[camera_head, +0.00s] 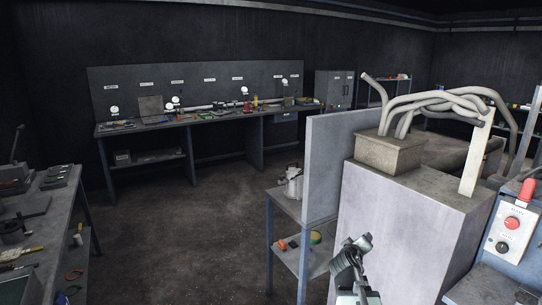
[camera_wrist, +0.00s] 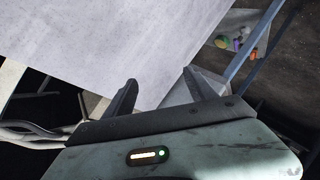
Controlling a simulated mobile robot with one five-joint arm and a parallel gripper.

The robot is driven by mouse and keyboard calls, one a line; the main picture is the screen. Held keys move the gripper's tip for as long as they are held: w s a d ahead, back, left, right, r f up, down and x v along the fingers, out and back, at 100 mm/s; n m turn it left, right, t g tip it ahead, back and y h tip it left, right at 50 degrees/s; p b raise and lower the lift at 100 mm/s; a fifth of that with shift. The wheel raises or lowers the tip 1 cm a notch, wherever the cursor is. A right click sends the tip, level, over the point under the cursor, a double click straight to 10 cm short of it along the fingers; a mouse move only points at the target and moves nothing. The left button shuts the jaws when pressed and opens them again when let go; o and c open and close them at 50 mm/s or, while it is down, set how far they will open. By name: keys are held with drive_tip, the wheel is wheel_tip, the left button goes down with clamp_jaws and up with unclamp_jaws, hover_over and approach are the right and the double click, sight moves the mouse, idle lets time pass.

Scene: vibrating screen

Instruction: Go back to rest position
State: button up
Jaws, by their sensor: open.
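My gripper (camera_wrist: 158,88) shows in the wrist view with its two dark fingers spread apart and nothing between them. A pale flat panel lies beyond the fingertips. In the head view my gripper (camera_head: 358,248) is at the bottom, right of centre, in front of the grey machine housing (camera_head: 408,230). The rest of my arm is cut off by the lower edge of the picture.
A control box (camera_head: 508,232) with red and black buttons stands at the right. A small side table (camera_head: 290,205) holds a metal container (camera_head: 294,183). A long workbench (camera_head: 200,122) lines the back wall. A cluttered bench (camera_head: 60,195) stands left. The middle floor (camera_head: 190,225) is clear.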

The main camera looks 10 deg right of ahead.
drive_tip(key=s+a+f+m+g+y, duration=0.1)
drive_tip(key=s+a+f+g+y, duration=0.1)
drive_tip(key=a+f, duration=0.3)
drive_tip(key=s+a+f+m+g+y, duration=0.1)
drive_tip(key=s+a+f+g, duration=0.15)
drive_tip(key=a, duration=0.55)
drive_tip(key=s+a+f+m+g+y, duration=0.1)
drive_tip(key=s+a+f+g+y, duration=0.4)
drive_tip(key=s, duration=0.8)
drive_tip(key=a+f+g, duration=0.2)
drive_tip(key=a, duration=0.2)
drive_tip(key=shift+m, duration=0.3)
